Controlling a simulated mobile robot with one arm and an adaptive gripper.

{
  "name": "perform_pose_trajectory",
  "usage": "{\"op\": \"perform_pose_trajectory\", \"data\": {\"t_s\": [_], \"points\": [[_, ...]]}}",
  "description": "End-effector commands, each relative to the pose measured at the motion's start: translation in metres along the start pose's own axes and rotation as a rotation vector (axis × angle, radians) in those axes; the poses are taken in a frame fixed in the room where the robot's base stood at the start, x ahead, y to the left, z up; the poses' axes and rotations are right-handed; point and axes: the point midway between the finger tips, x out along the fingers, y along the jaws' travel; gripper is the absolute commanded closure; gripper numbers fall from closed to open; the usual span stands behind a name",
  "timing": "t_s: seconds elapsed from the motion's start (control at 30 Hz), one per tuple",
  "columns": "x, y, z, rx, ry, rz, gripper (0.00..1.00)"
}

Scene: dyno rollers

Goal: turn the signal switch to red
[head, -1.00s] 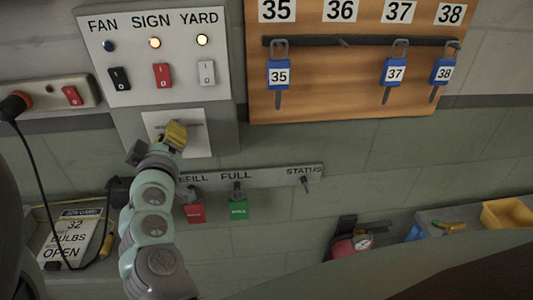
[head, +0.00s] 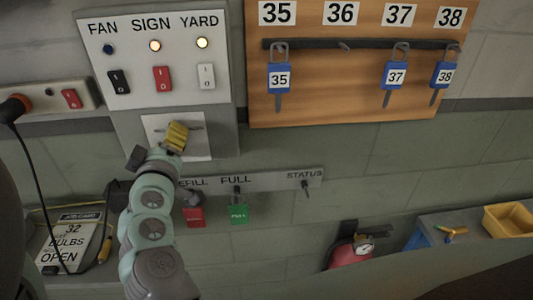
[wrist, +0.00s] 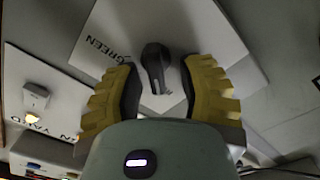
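The signal switch is a dark rotary knob (wrist: 155,62) on a white plate (wrist: 215,25), with the word GREEN beside it in the wrist view. In the head view, the plate (head: 196,149) sits below the FAN, SIGN and YARD panel, and my gripper covers most of the knob. My gripper (wrist: 159,82) is open, its yellow ridged fingers on either side of the knob. Gaps show between the fingers and the knob. My gripper also shows in front of the plate in the head view (head: 177,137). No RED label is readable.
The rocker switch panel (head: 155,58) is just above my gripper. A key board (head: 345,85) with blue-tagged keys hangs to the right. Below is a rail (head: 265,182) with red and green tags. A red gauged object (head: 350,252) and a yellow bin (head: 508,220) are lower right.

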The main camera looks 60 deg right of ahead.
Motion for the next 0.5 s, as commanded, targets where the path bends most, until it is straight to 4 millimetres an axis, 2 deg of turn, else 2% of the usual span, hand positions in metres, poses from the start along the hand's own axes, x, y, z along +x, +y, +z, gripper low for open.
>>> {"op": "perform_pose_trajectory", "data": {"t_s": [0.5], "points": [[-0.0001, 0.0021, -0.0022, 0.007, 0.005, 0.004, 0.59]]}}
